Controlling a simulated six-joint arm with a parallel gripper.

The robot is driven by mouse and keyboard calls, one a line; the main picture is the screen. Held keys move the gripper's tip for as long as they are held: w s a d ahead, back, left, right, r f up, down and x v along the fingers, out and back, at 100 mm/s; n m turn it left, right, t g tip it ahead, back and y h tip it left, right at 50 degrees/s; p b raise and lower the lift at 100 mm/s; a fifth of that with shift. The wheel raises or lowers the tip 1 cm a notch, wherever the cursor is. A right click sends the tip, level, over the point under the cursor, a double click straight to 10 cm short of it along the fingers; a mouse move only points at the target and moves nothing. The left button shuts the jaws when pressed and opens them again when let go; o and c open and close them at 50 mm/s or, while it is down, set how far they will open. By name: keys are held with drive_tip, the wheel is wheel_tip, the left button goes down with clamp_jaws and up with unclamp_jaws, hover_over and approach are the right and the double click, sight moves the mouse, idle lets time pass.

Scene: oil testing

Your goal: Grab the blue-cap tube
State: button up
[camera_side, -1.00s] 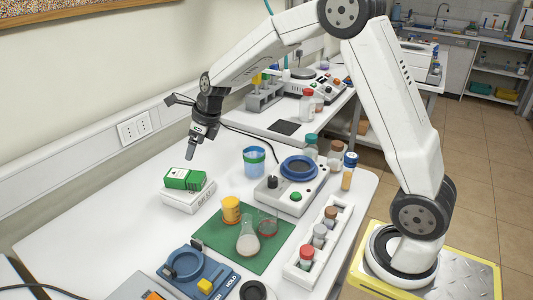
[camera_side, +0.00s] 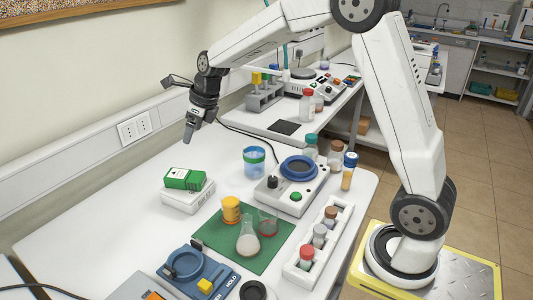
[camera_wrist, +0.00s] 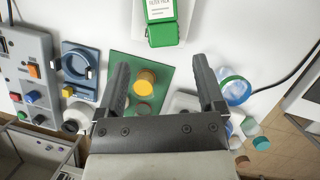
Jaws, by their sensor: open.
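The blue-cap tube (camera_side: 348,172) stands upright at the right edge of the white table, with amber contents under its blue cap. I cannot make it out in the wrist view. My gripper (camera_side: 189,138) is high over the far left part of the table, well to the left of the tube and apart from it. In the wrist view my gripper (camera_wrist: 160,75) has its two black fingers spread wide with nothing between them.
Brown-capped (camera_side: 336,153) and teal-capped (camera_side: 310,147) bottles stand beside the tube. A stirrer with a blue ring (camera_side: 299,168), a blue beaker (camera_side: 254,162), a green box (camera_side: 185,179), a green mat (camera_side: 213,236) with glassware and a white vial rack (camera_side: 341,224) fill the table.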

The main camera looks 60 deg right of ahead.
drive_tip(key=s+d+f+n+g+h, duration=0.25)
drive_tip(key=s+d+n, duration=0.25)
drive_tip(key=s+n, duration=0.4)
drive_tip(key=s+d+f+n+g+h, duration=0.2)
drive_tip(key=s+d+n+g+h, duration=0.15)
drive_tip(key=s+n, duration=0.55)
drive_tip(key=s+d+r+n+g+h, duration=0.15)
drive_tip(key=s+d+n+h, duration=0.35)
drive_tip(key=n, duration=0.9)
drive_tip(key=s+d+r+n+g+h, duration=0.1)
drive_tip(key=s+d+r+n+h, duration=0.45)
drive_tip(key=n, duration=0.85)
drive_tip(key=y, duration=0.2)
approach(346, 169)
drive_tip(key=x, duration=0.4)
drive_tip(key=shift+w+r, duration=0.1)
drive_tip(key=shift+w, duration=0.05)
drive_tip(key=shift+d, duration=0.1)
drive_tip(key=shift+x, duration=1.25)
